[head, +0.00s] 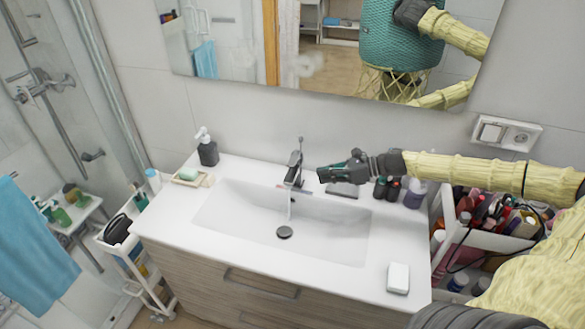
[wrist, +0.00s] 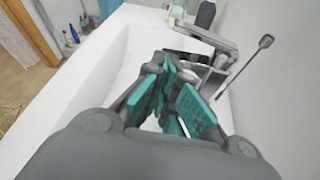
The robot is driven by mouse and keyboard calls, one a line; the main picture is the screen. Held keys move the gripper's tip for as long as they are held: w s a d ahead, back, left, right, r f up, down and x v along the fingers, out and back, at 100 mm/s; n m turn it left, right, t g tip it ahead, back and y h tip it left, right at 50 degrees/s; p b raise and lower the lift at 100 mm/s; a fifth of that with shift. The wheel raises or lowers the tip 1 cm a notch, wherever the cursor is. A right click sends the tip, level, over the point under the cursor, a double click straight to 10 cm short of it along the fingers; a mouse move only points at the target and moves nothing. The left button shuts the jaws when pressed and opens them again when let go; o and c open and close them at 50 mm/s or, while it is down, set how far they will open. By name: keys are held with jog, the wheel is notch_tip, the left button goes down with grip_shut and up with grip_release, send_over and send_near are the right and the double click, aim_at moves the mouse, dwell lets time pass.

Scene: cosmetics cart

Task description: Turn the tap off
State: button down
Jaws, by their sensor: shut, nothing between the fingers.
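The chrome tap (head: 293,172) stands at the back of the white sink (head: 235,222), with its thin lever pointing up. A narrow stream of water (head: 290,207) seems to fall from its spout toward the dark drain (head: 284,232). My gripper (head: 322,174) is shut and empty, just right of the tap and apart from it in the head view. In the wrist view my gripper's teal finger pads (wrist: 172,105) are close together, and the tap (wrist: 215,70) shows just beyond them, partly hidden by the fingers. Its thin rod-like part (wrist: 245,65) sticks up to the right.
A black soap dispenser (head: 208,150) and a soap dish (head: 190,178) stand left of the tap. Small bottles (head: 386,188) and a dark flat item (head: 342,190) stand behind the sink on the right. A white box (head: 398,278) lies at front right. The basin is clear.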

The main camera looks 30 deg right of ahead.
aim_at(294, 158)
jog(key=shift+w+d+r+m, duration=0.15)
jog(key=shift+d, duration=0.35)
jog(key=shift+w+d+r+m, duration=0.1)
jog(key=shift+d+r+m, duration=0.05)
jog(key=shift+d, duration=0.35)
jog(key=shift+w+a, duration=0.1)
jog(key=shift+a, duration=0.05)
jog(key=b+x, duration=0.6)
jog(key=x, duration=0.4)
jog(key=shift+r, duration=0.2)
jog(key=shift+a, duration=0.15)
dwell(0.3)
jog(key=shift+w+b, duration=0.1)
jog(key=shift+b, duration=0.55)
